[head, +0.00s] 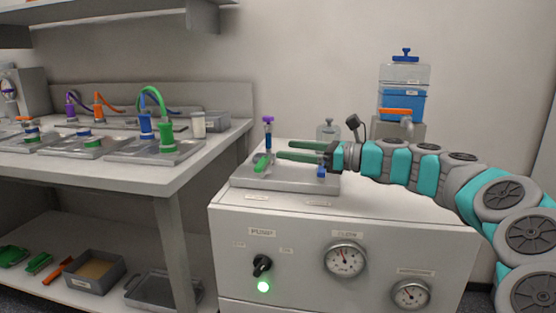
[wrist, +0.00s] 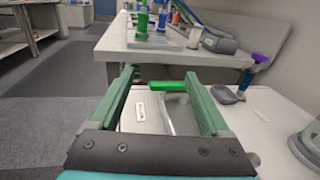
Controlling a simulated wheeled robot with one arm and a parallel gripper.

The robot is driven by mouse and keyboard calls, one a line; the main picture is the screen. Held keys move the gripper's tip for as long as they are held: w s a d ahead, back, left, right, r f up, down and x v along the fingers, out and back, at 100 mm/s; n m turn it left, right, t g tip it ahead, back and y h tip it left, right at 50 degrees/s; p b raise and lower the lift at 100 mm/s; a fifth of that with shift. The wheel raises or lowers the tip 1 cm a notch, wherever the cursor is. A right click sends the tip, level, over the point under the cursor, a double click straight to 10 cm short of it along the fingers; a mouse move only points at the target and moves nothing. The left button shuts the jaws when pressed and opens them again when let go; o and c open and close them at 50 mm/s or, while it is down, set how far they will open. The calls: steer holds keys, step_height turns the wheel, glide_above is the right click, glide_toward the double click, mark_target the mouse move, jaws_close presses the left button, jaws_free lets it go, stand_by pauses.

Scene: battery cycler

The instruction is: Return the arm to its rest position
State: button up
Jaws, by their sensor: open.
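My arm (head: 425,165) comes in from the right and stretches leftward over the white pump cabinet (head: 230,225). My gripper (head: 281,149) is above the grey tray (head: 290,185) on the cabinet top. Its two green fingers are apart and nothing is held between them. In the wrist view my gripper (wrist: 160,75) is also open. A green bar (wrist: 174,87) shows between and beyond the fingers in that view. A green piece (head: 262,162) on the tray shows in the head view, just below and left of the fingertips.
A purple-topped blue post (head: 268,135) stands close to the fingertips. A workbench (head: 185,175) with cell fixtures is at left. The wall above the arm is clear.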

steer(key=s+a+f+n+g+h, duration=0.2)
steer(key=s+a+f+n, duration=0.15)
steer(key=s, duration=0.35)
steer(key=s+a+f+n+g+h, duration=0.2)
steer(key=s+f+n, duration=0.25)
steer(key=s, duration=0.35)
steer(key=s+a+f+n+g+h, duration=0.1)
steer(key=s+a+f+n+g, duration=0.15)
steer(key=s+n, duration=0.35)
steer(key=s+d+f+n+g+h, duration=0.1)
steer(key=s+d+f+n+h, duration=0.3)
steer(key=s+d+f, duration=0.5)
steer(key=s+d+f+n+g+h, duration=0.1)
steer(key=s+d+f+n+h, duration=0.3)
steer(key=s, duration=1.2)
steer(key=d+f+h, duration=0.3)
steer(key=d+f, duration=0.2)
steer(key=d, duration=0.1)
steer(key=shift+f, duration=0.3)
